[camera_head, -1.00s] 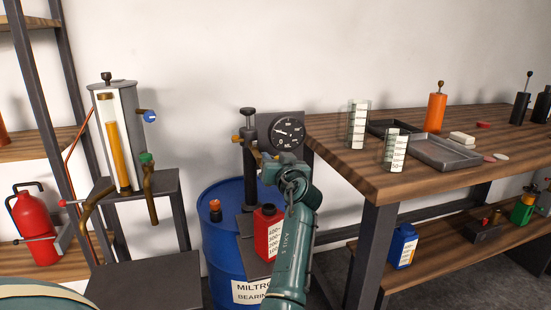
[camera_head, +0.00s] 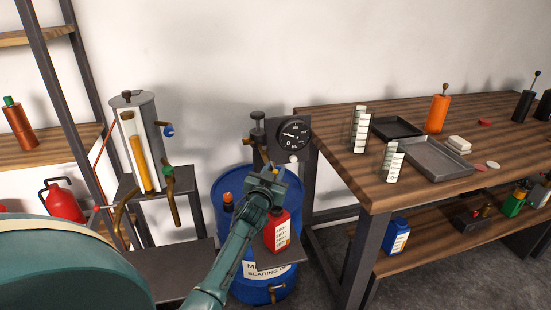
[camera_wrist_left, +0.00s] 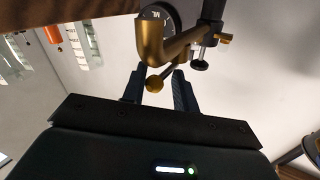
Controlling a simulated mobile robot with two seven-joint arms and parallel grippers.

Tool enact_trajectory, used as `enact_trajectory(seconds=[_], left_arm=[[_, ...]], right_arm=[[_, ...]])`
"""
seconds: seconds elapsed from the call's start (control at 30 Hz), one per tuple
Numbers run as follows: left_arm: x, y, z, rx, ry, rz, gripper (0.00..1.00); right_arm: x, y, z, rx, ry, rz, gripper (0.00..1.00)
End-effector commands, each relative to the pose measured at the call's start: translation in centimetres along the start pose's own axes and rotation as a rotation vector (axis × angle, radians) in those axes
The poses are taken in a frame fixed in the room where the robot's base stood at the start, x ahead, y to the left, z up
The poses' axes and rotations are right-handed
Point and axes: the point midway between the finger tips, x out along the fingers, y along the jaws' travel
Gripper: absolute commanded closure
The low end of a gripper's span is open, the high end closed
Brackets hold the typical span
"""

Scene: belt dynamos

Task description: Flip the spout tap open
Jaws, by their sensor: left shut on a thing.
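The brass spout (camera_wrist_left: 150,42) curves down from the gauge pump in the left wrist view. Its tap is a brass lever with a ball knob (camera_wrist_left: 155,84). My left gripper (camera_wrist_left: 160,76) has one dark finger on each side of the knob and is shut on it. In the head view the left gripper (camera_head: 268,177) is in front of the pump, below the round gauge (camera_head: 294,132), and hides most of the spout and the tap. My right gripper is in neither view.
A red container (camera_head: 279,229) stands on a dark shelf just below the left gripper, in front of the blue drum (camera_head: 229,197). A glass-fronted dispenser (camera_head: 139,140) stands at the left. The wooden table (camera_head: 335,172) with trays and beakers is at the right.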

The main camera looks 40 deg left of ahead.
Motion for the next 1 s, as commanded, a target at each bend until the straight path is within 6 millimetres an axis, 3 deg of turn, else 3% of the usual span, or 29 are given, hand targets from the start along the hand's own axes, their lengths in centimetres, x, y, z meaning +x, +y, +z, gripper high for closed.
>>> enact_trajectory(seconds=[0.03, 0.7, 0.73, 0.93, 1.0], left_arm=[[0.07, -0.02, -0.80, 0.005, 0.013, 0.021, 0.93], [-0.03, -0.19, -0.44, 0.002, 0.028, 0.072, 0.92], [-0.03, -0.20, -0.44, 0.002, 0.028, 0.072, 0.67], [-0.08, -0.23, -0.24, 0.001, 0.023, 0.071, 0.50], [-0.09, -0.24, -0.19, 0.001, 0.022, 0.070, 0.50]], right_arm=[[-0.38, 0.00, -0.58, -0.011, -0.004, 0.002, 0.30], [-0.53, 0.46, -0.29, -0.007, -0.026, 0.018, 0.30], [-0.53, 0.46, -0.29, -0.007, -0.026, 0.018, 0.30], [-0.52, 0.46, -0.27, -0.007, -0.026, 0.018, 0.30], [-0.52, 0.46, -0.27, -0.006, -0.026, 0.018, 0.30]])
